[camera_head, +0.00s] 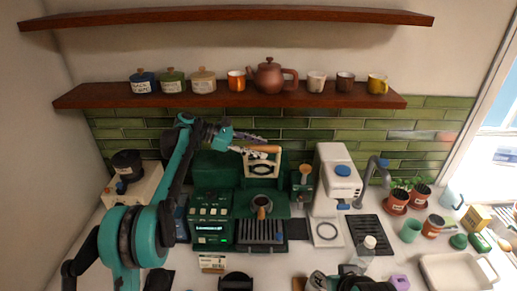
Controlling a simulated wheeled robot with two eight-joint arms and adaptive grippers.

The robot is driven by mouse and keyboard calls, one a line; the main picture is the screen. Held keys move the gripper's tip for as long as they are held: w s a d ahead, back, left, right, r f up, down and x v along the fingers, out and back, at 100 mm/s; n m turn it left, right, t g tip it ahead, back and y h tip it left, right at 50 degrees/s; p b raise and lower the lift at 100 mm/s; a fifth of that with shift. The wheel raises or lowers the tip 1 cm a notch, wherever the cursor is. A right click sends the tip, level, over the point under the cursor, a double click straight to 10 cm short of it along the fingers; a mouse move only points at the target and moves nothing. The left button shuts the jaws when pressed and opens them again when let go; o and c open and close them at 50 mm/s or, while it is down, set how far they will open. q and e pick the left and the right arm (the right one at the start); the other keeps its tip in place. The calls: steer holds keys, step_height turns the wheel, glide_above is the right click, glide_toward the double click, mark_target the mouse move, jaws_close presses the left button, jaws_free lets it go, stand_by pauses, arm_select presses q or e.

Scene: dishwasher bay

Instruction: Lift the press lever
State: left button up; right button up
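The green press machine (214,208) stands on the counter against the tiled wall. Its press lever (264,149) shows as a pale wooden bar at the top of a cream-coloured frame with a dark emblem. My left gripper (252,142) is at this bar, coming from the left, with a dark finger just above it. I cannot tell whether the fingers touch the bar or close around it. A dark cup-like part with a wooden handle (261,207) sits below the frame. My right arm shows only in part at the bottom edge, and its fingers cannot be made out.
A wooden shelf (222,100) with jars, cups and a teapot (269,76) hangs above my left gripper. Potted plants (396,201) are at the right.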

arm_select(q)
steer(key=v, duration=1.2)
steer(key=s+d+f+m+t+y+b, duration=0.2)
steer(key=s+f+m+y+b, duration=0.45)
steer(key=s+f+b, duration=0.55)
steer(key=s+a+f+m+t+y+b, duration=0.1)
steer(key=s+a+f+m+y+b, duration=0.1)
steer(key=s+f, duration=0.6)
steer(key=s+a+f+m+t+y+b, duration=0.1)
steer(key=s+a+f+m+y+b, duration=0.1)
steer(key=s+f+m, duration=0.3)
steer(key=s+a+f+m+t+y+b, duration=0.2)
steer(key=s+a+f+m+y+b, duration=0.1)
steer(key=s+f, duration=0.8)
steer(key=shift+s+a+f+b, duration=0.25)
steer(key=shift+a+f+b, duration=0.15)
steer(key=shift+f, duration=0.45)
